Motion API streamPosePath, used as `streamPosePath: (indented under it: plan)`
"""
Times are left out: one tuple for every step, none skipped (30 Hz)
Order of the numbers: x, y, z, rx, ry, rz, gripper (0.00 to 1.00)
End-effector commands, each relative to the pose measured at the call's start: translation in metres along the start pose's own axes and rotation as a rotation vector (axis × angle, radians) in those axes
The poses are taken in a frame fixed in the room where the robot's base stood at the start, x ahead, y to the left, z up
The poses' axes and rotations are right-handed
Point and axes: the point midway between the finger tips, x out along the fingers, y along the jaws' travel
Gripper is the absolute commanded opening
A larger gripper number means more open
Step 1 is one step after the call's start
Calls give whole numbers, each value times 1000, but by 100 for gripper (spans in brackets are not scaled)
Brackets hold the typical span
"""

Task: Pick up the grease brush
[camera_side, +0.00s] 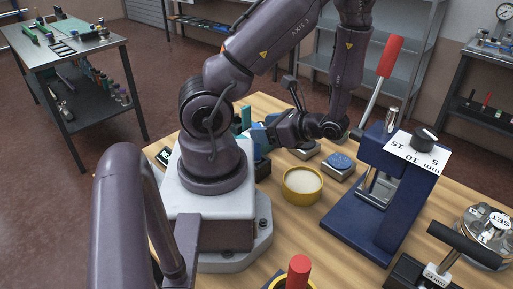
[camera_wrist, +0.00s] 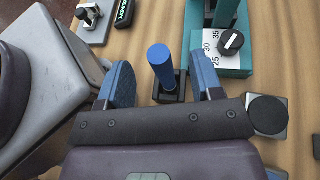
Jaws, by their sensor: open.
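A blue cylindrical handle (camera_wrist: 161,62) stands up from a small black block (camera_wrist: 170,92) in the wrist view. It looks like the grease brush, but no bristles show, so I cannot be sure. My gripper (camera_wrist: 160,66) is open, with one blue finger on each side of the handle. A gap shows between the handle and each finger. In the side view my gripper (camera_side: 262,136) is low over the wooden table, just right of my base. The black block (camera_side: 262,169) shows below it there, and the handle is hard to make out against the fingers.
A teal press (camera_wrist: 236,62) with a scale and knob stands close beyond the right finger. A round black-topped item (camera_wrist: 267,114) is at right. A yellow tub (camera_side: 302,186), a blue-topped tin (camera_side: 339,163) and a blue press (camera_side: 365,215) stand on the table.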

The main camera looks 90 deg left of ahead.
Motion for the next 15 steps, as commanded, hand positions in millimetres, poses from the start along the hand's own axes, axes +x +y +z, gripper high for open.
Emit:
streamPosePath:
  plan:
    - [2,0,-4,2,-1,1,60]
    - [2,0,-6,1,0,0,60]
    - [3,0,-8,-1,1,0,60]
    - [4,0,-9,-1,1,1,60]
    - [4,0,-11,-1,1,1,60]
    - [5,0,-13,0,1,1,60]
    - [6,0,-16,1,1,2,60]
    - [8,0,-19,1,0,3,60]
    - [10,0,-24,1,0,3,60]
    - [12,0,-28,1,0,3,60]
    - [14,0,-33,2,-1,3,60]
    - [16,0,-38,1,-1,3,60]
    - [20,1,-39,1,-2,4,60]
    - [26,0,-38,-2,-2,5,60]
    - [32,0,-38,-3,-1,3,60]
